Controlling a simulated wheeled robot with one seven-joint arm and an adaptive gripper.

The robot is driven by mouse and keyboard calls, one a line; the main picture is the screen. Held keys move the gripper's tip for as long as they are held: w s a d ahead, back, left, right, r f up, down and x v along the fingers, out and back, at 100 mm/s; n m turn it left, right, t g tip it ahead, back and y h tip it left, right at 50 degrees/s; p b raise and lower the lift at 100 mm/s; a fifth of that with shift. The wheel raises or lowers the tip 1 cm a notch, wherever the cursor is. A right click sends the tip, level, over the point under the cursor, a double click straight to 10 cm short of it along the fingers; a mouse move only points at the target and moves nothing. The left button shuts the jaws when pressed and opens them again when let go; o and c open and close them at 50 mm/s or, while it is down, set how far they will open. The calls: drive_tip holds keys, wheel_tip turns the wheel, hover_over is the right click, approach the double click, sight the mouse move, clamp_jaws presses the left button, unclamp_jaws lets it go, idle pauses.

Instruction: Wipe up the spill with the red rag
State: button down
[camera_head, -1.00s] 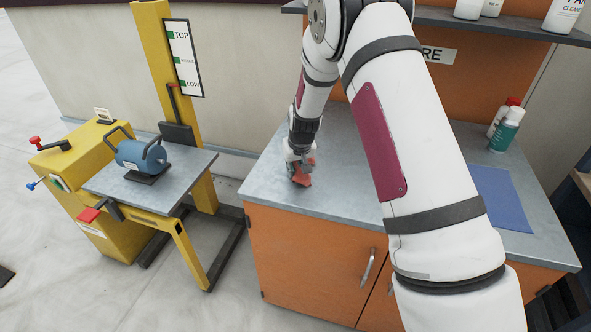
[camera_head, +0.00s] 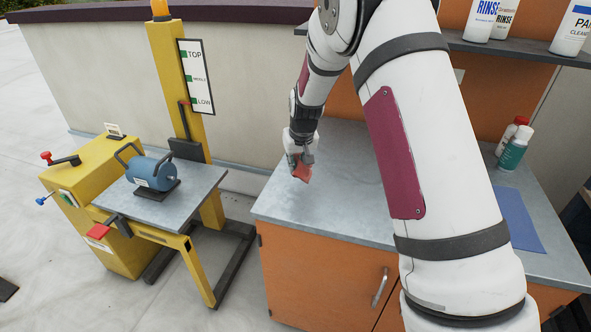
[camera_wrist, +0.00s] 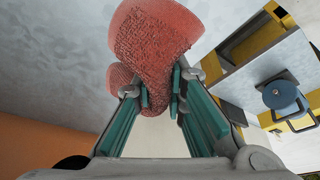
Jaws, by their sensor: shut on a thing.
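My gripper (camera_head: 301,163) is shut on the red rag (camera_head: 303,174) over the left part of the grey worktop (camera_head: 345,205). The rag hangs below the fingers. I cannot tell whether it touches the worktop. In the wrist view my gripper (camera_wrist: 160,92) pinches the rag (camera_wrist: 152,42) between its teal-lined fingers. The rag is textured and bunched, with a large lobe beyond the fingertips and a smaller one at left. I cannot make out a spill in either view; my arm hides part of the worktop.
A blue cloth or mat (camera_head: 520,220) lies at the worktop's right. A red-capped bottle (camera_head: 512,134) and a green-labelled bottle (camera_head: 514,150) stand at the back right. A shelf (camera_head: 475,45) with bottles hangs above. A yellow lift (camera_head: 115,185) carrying a blue motor (camera_head: 152,172) stands left, across a gap.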

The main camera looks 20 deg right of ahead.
drive_tip(key=shift+r+p, duration=0.3)
drive_tip(key=shift+r, duration=0.75)
drive_tip(key=shift+d, duration=0.15)
